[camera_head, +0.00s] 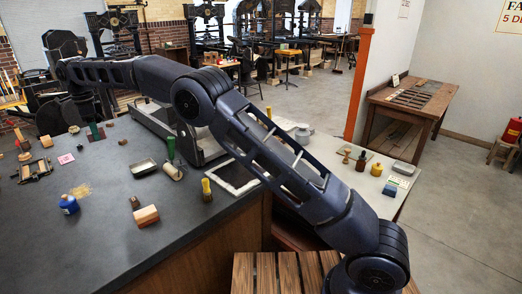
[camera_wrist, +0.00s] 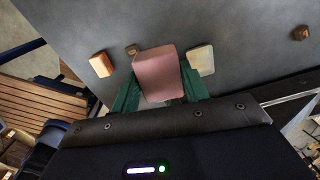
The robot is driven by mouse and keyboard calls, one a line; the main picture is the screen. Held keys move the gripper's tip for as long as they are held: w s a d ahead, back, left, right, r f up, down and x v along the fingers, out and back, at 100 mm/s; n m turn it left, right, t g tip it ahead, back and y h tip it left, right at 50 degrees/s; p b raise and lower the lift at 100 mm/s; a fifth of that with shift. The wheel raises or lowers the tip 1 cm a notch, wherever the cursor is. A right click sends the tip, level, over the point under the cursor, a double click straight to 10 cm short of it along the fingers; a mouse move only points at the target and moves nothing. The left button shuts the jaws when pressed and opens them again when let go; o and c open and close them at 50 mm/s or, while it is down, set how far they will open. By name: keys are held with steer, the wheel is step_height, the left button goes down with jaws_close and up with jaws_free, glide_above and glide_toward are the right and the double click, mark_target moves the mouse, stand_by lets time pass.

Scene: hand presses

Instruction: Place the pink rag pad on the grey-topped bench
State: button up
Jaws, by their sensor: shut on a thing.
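The pink rag pad (camera_wrist: 158,75) is a dull pink block between the two green fingers of my gripper (camera_wrist: 160,92) in the wrist view. The fingers are shut on its sides. Behind it lies the dark top of the grey-topped bench (camera_wrist: 245,30); I cannot tell the gap between pad and top. In the head view the bench top (camera_head: 110,235) fills the left side.
In the wrist view an orange-brown block (camera_wrist: 102,64), a small brown piece (camera_wrist: 132,50) and a cream block (camera_wrist: 200,57) lie near the pad. The head view shows a blue bottle (camera_head: 69,205), a wooden block (camera_head: 146,216) and bare bench top at the front left.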

steer(key=w+d+r+m, duration=0.1)
steer(key=w+d+m, duration=0.2)
steer(key=w+d, duration=0.85)
steer(key=w+d+r+m, duration=0.15)
steer(key=w+d, duration=0.45)
steer(key=d, duration=1.1)
steer(key=w+d+m, duration=0.4)
steer(key=w+d, duration=0.4)
steer(key=d, duration=0.6)
steer(key=d+m, duration=0.4)
steer(key=d, duration=1.8)
steer(key=s+d+f+m, duration=0.2)
steer(key=s+d, duration=0.2)
steer(key=d, duration=0.6)
steer(key=s+d+f+m, duration=0.15)
steer(key=s+d, duration=0.25)
steer(key=d, duration=0.6)
step_height(320, 180, down, 34)
steer(key=shift+f, duration=0.2)
steer(key=o, duration=0.5)
steer(key=shift+f, duration=0.15)
steer(key=o, duration=0.5)
